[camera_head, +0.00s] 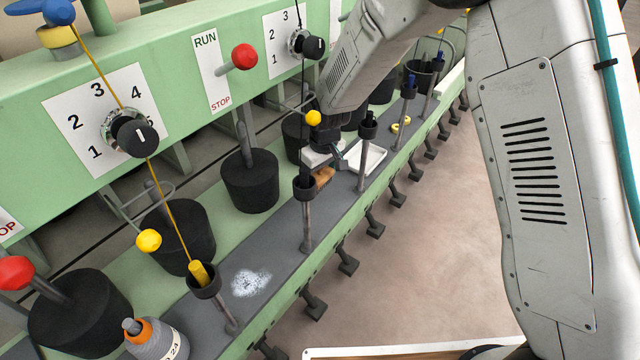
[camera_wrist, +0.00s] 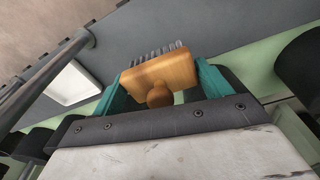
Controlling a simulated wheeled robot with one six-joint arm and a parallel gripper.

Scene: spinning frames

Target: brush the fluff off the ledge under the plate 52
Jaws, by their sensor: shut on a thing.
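My gripper (camera_head: 328,163) is shut on a wooden brush (camera_head: 322,178) above the grey ledge (camera_head: 275,238). In the wrist view, the teal fingers of my gripper (camera_wrist: 160,86) flank the brush's wooden block (camera_wrist: 172,70); its round knob faces the camera and grey bristles show at the far side. A patch of white fluff (camera_head: 249,282) lies on the ledge, nearer the camera and lower left of the brush, apart from it. No plate reading 52 can be made out.
A shallow white tray (camera_head: 362,158) sits on the ledge just right of my gripper. Upright posts with black cups (camera_head: 204,283) rise along the ledge. A grey bobbin with an orange collar (camera_head: 155,340) stands at the lower left. Black cylinders (camera_head: 249,181) line the back.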

